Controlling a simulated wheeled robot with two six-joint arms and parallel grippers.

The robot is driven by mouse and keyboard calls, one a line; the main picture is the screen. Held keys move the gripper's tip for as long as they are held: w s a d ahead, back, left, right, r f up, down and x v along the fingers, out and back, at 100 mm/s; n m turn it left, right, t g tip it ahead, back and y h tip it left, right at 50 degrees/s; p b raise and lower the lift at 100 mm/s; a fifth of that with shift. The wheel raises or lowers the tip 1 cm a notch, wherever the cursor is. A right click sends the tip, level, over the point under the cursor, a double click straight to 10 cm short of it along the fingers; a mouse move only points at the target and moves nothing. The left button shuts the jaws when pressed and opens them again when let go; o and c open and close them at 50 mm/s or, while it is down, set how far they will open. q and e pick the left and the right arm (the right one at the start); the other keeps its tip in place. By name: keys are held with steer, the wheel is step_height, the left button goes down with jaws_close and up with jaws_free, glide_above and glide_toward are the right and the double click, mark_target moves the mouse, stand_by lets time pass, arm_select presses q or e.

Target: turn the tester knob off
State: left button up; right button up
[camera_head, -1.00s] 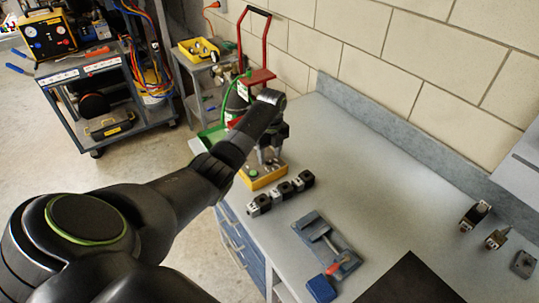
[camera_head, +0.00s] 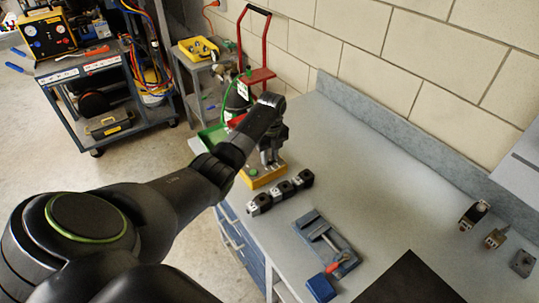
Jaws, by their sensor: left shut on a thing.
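The yellow tester box (camera_head: 266,180) stands at the far left end of the grey workbench, with a green button on its top. My left arm reaches in from the left, and my left gripper (camera_head: 270,158) points down onto the top of the tester. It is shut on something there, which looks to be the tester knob. The fingers and wrist hide the knob, so its angle cannot be seen. My right gripper is not in view.
Small parts (camera_head: 474,214) sit at the right. The middle of the workbench (camera_head: 375,180) is clear. A red hand truck (camera_head: 257,75) stands behind.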

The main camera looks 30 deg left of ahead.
arm_select(q)
steer(key=n+p, duration=0.2)
steer(key=shift+r+n, duration=0.15)
steer(key=shift+n, duration=0.25)
steer(key=n+p, duration=0.1)
steer(key=n, duration=0.1)
steer(key=shift+n, duration=0.4)
steer(key=n+p, duration=0.3)
steer(key=n, duration=0.3)
steer(key=n+p, duration=0.1)
steer(key=n, duration=0.3)
steer(key=shift+a+n+h, duration=0.1)
steer(key=shift+n+h, duration=0.2)
steer(key=shift+n, duration=0.1)
steer(key=shift+n+p, duration=0.65)
steer(key=shift+n, duration=1.25)
steer(key=o, duration=1)
